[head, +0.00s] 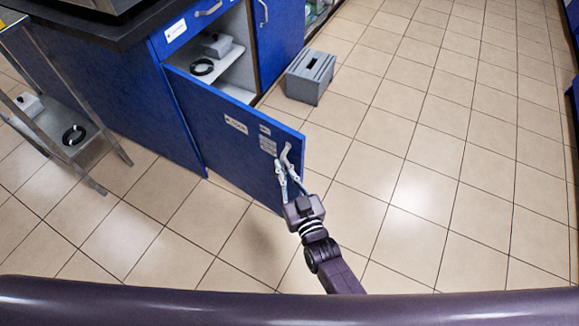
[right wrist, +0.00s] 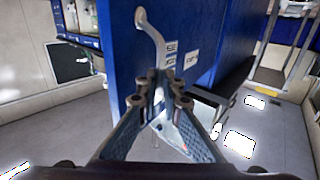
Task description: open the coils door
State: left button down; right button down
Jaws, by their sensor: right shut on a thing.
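The blue cabinet door (head: 232,122), with small labels on its face, stands swung well out from the cabinet. Its pale curved handle (head: 287,154) is near the free edge. My right gripper (head: 282,177) is shut on the handle's lower part. In the right wrist view the handle (right wrist: 151,32) runs down to the closed fingers (right wrist: 158,88), in front of the blue door (right wrist: 120,65); the fingers hide its lower end. Inside the cabinet, a black coil (head: 201,67) and a grey device (head: 216,45) sit on a white shelf (head: 231,57). My left gripper is not in view.
A grey step stool (head: 310,77) stands on the floor beyond the door. A metal rack (head: 60,130) with a black coil stands at the left. A dark countertop (head: 110,25) tops the cabinet. The tiled floor to the right is clear.

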jog(key=shift+w+a+r, duration=0.1)
jog(key=shift+a+r, duration=0.25)
jog(key=shift+a, duration=0.2)
jog(key=c, duration=2.1)
grip_release()
jog(key=shift+w+a+f, duration=0.1)
jog(key=shift+a+f, duration=0.1)
jog(key=shift+a, duration=0.05)
jog(key=v, duration=1.2)
jog(key=shift+d, duration=0.35)
jog(key=shift+f, duration=0.1)
